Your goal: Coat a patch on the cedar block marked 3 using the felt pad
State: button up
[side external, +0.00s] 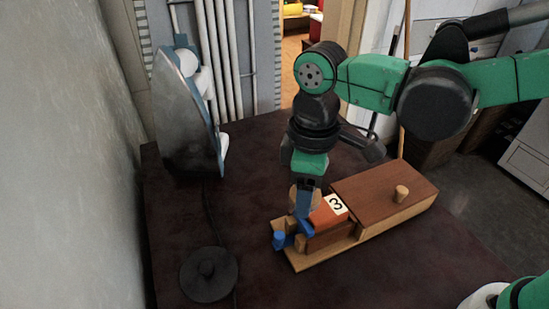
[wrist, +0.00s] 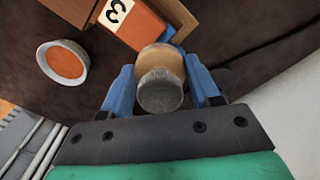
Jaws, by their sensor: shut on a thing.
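The cedar block marked 3 (side external: 328,221) is orange-brown with a white label bearing a 3. It sits in a wooden holder (side external: 305,262) and also shows at the top of the wrist view (wrist: 141,28). My gripper (side external: 303,208) is over the block's left end, pointing down. In the wrist view its blue fingers (wrist: 160,92) are shut on the felt pad (wrist: 161,64), a round piece with a tan disc and a grey end. The pad overlaps the block's near end in the wrist view; I cannot tell whether they touch.
A white bowl with orange contents (wrist: 47,76) stands near the block. A brown wooden box with a knob (side external: 385,192) adjoins the holder's right. Blue clamp parts (side external: 279,240) are at its left end. A clothes iron (side external: 187,120) and a black knobbed disc (side external: 208,280) stand left.

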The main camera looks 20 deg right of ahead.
aim_at(316, 212)
notch_tip(316, 212, down, 4)
jog(key=shift+r, duration=0.2)
jog(key=shift+d+f, duration=0.15)
jog(key=shift+d, duration=3.85)
jog(key=shift+a, duration=3.9)
jog(key=shift+a+r, duration=0.15)
jog(key=shift+r, duration=4)
jog(key=shift+f, duration=0.15)
